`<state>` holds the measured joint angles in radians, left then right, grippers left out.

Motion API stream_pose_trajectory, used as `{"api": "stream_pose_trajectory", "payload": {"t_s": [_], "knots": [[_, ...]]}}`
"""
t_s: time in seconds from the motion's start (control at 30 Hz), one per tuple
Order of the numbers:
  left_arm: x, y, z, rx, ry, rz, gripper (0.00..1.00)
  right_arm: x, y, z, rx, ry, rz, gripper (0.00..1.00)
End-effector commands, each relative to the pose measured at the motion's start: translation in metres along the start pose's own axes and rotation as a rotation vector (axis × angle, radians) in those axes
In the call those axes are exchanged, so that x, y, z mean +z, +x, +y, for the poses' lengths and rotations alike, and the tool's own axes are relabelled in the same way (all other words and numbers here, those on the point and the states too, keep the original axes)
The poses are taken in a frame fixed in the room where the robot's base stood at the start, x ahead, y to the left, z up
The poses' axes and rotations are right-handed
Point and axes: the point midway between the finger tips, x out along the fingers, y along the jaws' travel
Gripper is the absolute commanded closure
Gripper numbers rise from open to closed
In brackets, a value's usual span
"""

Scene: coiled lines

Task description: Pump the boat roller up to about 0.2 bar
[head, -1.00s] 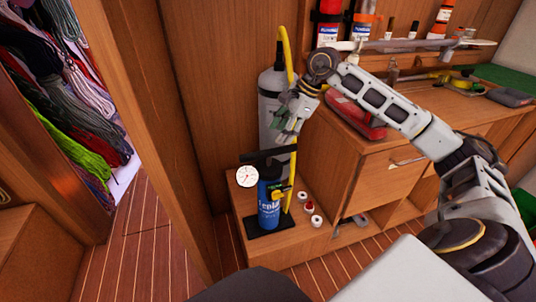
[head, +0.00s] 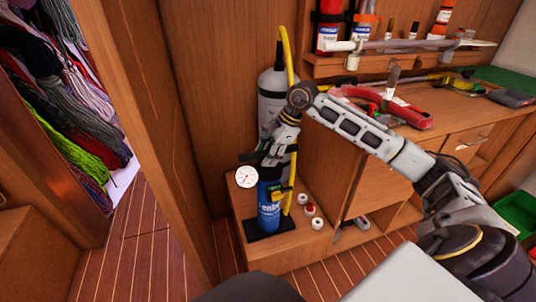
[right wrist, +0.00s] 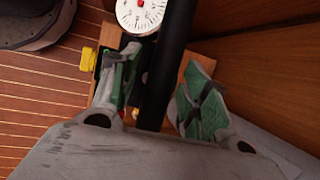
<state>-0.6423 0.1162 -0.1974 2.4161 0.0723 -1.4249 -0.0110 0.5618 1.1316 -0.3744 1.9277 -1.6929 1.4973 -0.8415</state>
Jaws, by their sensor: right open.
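A blue hand pump (head: 268,212) stands upright on a black foot on the low wooden step, with a black top handle (head: 250,158) and a white round gauge (head: 246,177) beside it. The gauge also shows in the right wrist view (right wrist: 140,14); its reading is too small to tell. A yellow hose (head: 289,190) rises from the pump past a grey upright cylinder (head: 272,92), which may be the boat roller. My right gripper (head: 274,153) is open at the handle. In the right wrist view its green-padded fingers (right wrist: 158,92) stand either side of a black bar. My left gripper is out of view.
Small white and red caps (head: 310,209) lie on the step right of the pump. A red tool (head: 385,105) lies on the bench behind my right arm. Coiled ropes (head: 70,120) hang at the left. The striped floor (head: 130,255) in front is clear.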

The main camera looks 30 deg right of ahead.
Motion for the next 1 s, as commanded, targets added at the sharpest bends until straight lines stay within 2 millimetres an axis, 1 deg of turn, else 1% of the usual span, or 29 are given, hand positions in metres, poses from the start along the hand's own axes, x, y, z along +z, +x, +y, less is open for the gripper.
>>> {"api": "stream_pose_trajectory", "payload": {"t_s": [0.23, 0.5, 0.6, 1.0], "knots": [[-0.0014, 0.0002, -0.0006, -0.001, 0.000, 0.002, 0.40, 0.0002, 0.0002, 0.0000, 0.000, 0.000, 0.000, 0.54], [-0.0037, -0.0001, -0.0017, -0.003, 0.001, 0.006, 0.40, 0.0003, 0.0000, 0.0000, 0.000, 0.000, -0.001, 0.89], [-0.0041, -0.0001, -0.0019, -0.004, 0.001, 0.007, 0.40, 0.0003, -0.0001, -0.0001, 0.000, -0.001, -0.001, 1.00], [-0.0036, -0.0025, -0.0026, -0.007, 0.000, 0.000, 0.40, 0.0018, -0.0041, -0.0015, -0.003, -0.002, -0.001, 1.00]]}}
